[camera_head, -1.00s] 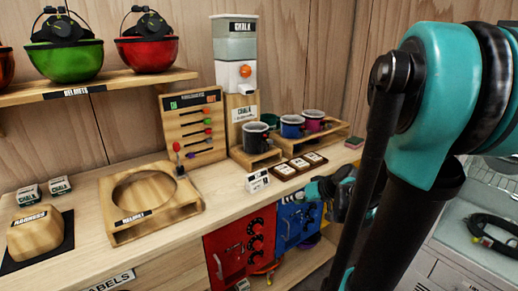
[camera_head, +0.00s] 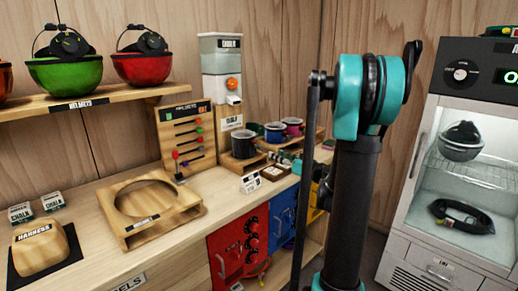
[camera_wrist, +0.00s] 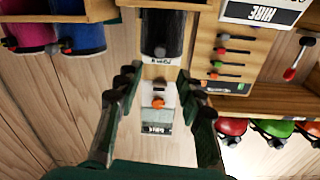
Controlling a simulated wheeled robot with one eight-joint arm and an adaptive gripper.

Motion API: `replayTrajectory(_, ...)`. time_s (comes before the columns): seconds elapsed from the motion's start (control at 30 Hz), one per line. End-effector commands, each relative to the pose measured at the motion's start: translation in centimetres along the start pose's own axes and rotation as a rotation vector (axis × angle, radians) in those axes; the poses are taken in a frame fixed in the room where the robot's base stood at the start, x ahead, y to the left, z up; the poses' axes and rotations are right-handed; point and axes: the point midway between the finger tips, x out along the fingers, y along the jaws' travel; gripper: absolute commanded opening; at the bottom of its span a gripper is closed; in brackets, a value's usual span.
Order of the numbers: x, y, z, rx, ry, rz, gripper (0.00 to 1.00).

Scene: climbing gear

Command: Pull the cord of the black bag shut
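The black bag (camera_head: 243,146) stands at the left of the wooden bag rack on the counter, its mouth upward with a pale rim. In the wrist view, which is upside down, the black bag (camera_wrist: 162,38) shows at top centre, above the fingertips in the picture. My gripper (camera_wrist: 158,82) is open and empty, its two fingers spread left and right, pointing toward the bag. In the head view my gripper (camera_head: 287,160) shows small just right of the bag, partly hidden by my arm. I cannot make out the cord clearly.
A blue bag (camera_head: 274,132) and a pink bag (camera_head: 293,127) stand to the right in the rack. The chalk dispenser (camera_head: 221,70) rises behind the black bag. A small sign (camera_head: 250,182) stands in front. A glass-door cabinet (camera_head: 465,190) is at the right.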

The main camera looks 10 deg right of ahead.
Motion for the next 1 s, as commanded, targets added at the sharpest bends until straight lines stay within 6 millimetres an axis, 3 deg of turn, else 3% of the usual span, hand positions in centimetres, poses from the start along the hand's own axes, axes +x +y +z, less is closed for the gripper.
replayTrajectory(0.3,6.5,-0.2,0.1,0.0,-0.001,-0.005,0.38)
replayTrajectory(0.5,9.8,-0.1,0.1,0.001,-0.001,-0.002,0.38)
replayTrajectory(0.7,11.5,-0.1,0.0,0.001,-0.001,-0.001,0.38)
replayTrajectory(1.0,11.9,-0.1,0.0,0.001,-0.001,-0.001,0.38)
